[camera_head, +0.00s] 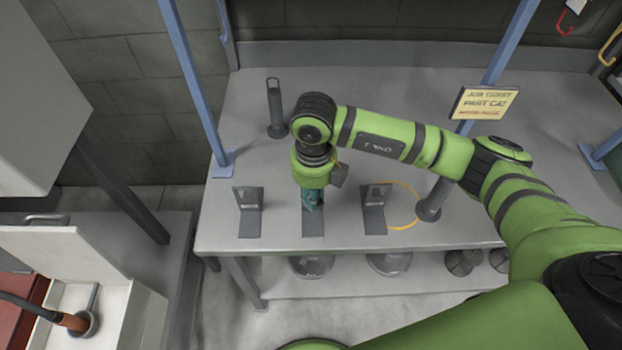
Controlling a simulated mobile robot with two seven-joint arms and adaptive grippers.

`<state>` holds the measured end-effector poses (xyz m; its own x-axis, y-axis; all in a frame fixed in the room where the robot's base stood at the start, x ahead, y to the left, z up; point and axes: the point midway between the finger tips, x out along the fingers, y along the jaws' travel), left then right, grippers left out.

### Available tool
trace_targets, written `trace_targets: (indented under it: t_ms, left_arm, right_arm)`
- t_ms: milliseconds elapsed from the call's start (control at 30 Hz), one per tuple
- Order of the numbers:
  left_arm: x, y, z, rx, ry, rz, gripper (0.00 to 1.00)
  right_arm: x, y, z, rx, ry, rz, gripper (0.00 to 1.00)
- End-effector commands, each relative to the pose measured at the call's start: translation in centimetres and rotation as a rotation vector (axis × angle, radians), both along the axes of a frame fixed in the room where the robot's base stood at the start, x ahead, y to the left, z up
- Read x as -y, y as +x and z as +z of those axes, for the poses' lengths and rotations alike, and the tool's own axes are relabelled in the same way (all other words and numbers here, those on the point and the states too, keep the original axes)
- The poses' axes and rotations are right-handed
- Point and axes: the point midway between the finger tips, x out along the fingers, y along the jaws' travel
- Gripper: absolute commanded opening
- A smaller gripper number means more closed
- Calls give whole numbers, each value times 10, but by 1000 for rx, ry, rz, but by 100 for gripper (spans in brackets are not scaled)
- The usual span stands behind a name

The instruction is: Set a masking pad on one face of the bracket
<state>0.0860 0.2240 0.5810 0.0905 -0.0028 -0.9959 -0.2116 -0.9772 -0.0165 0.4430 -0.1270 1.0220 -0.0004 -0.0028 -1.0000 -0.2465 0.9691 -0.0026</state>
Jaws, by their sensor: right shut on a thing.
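Three grey L-shaped brackets stand in a row near the front of the grey bench: a left one (249,210), a middle one (313,228) and a right one (374,215). My right gripper (312,203), teal, points down at the middle bracket and hides most of its upright face. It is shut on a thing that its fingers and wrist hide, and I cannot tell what. I cannot tell whether the gripper touches the bracket. No masking pad can be made out for sure. My left gripper is out of view.
A dark upright cylinder (275,108) stands behind the brackets. A yellow ring (405,225) and another dark cylinder (430,206) are right of the right bracket. Blue posts (190,80) rise from the bench (222,225). A yellow sign (484,103) stands behind my right arm.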

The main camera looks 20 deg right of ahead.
Motion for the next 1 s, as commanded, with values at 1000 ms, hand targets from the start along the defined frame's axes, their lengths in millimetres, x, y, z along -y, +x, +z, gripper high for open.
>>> trace_targets:
  t_ms: [1000]
  left_arm:
    - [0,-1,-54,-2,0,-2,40]
  right_arm:
    - [0,0,-87,-1,0,-7,0]
